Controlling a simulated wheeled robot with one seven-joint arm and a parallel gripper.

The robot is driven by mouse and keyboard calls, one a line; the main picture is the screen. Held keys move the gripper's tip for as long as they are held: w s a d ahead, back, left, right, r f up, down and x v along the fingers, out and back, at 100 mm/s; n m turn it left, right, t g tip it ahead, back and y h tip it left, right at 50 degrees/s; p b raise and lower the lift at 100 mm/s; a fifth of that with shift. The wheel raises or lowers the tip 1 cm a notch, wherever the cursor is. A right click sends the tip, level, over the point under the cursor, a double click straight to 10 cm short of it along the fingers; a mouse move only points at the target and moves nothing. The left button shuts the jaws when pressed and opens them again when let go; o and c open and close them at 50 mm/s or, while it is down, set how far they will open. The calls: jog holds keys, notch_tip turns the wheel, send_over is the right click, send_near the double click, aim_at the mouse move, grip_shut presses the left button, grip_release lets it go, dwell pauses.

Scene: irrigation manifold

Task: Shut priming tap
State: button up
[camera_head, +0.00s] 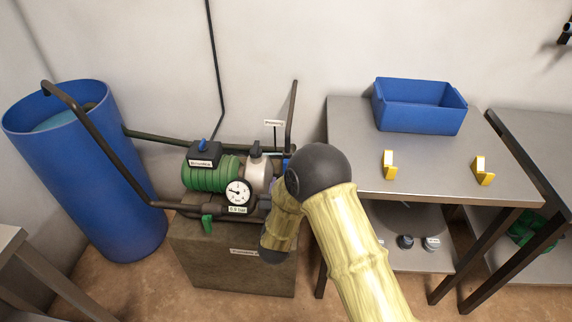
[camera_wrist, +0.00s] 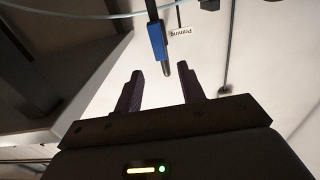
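The priming tap shows in the wrist view as a blue lever (camera_wrist: 158,42) with a grey tip, hanging from a dark stem beside a white "Priming" label (camera_wrist: 180,39). My gripper (camera_wrist: 162,71) is open, its two dark fingers apart. The lever's tip appears in the gap between the fingertips; I cannot tell how deep, and no contact shows. In the head view the priming label (camera_head: 273,123) stands above the pump, and only a bit of blue shows beside my arm. My arm hides the gripper and most of the tap there.
A green pump (camera_head: 210,172) with a pressure gauge (camera_head: 238,192) sits on a brown block (camera_head: 225,262). A green-handled valve (camera_head: 207,224) is at its front. Pipes run to a blue barrel (camera_head: 115,190). A steel table (camera_head: 345,140) with a blue bin (camera_head: 420,118) stands right.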

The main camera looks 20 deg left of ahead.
jog(key=x, duration=0.9)
jog(key=shift+w, duration=0.3)
grip_shut()
